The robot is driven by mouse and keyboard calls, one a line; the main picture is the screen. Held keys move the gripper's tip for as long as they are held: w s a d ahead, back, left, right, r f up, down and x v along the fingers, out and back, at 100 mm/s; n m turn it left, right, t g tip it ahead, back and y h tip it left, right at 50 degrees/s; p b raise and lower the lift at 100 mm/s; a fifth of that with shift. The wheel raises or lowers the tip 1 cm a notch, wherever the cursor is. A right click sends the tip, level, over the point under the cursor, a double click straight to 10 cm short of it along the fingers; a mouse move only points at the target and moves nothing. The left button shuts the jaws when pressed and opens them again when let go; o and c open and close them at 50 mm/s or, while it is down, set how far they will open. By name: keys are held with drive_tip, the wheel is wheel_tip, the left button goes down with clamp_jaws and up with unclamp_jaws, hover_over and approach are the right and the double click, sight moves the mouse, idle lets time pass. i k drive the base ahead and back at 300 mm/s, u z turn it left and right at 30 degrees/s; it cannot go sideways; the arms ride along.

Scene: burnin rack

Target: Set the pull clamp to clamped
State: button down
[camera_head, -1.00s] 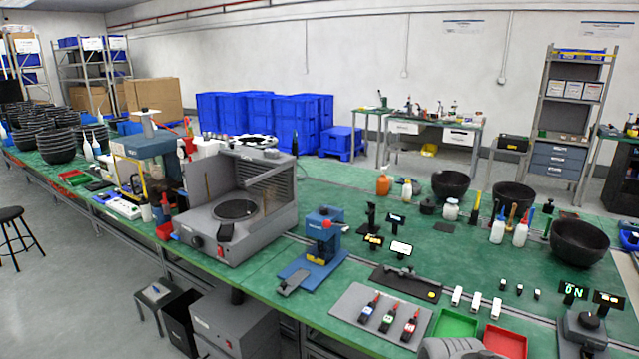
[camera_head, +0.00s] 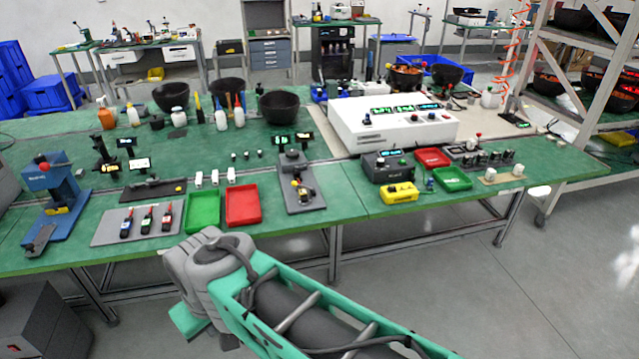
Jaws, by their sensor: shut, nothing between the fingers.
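No part on the bench can be told for certain as the pull clamp at this size. A grey plate (camera_head: 112,229) near the front edge bears three small dark devices with coloured marks, the left one (camera_head: 126,224), the middle one (camera_head: 147,219) and the right one (camera_head: 167,215). To their right, a grey fixture (camera_head: 310,204) carries a small dark mechanism with yellow parts (camera_head: 299,187); its setting is too small to read. My grey and teal arm shows at the bottom centre, in front of the bench. My gripper's fingers do not show.
A green tray (camera_head: 203,224) and a red tray (camera_head: 242,220) lie between the plate and the fixture. A blue press (camera_head: 48,180) stands left. A white instrument (camera_head: 345,133) and a dark box (camera_head: 371,163) stand right. The floor at lower right is clear.

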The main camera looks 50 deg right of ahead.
sight(294, 182)
drive_tip(key=z, duration=0.35)
drive_tip(key=i, duration=1)
drive_tip(key=z, duration=0.25)
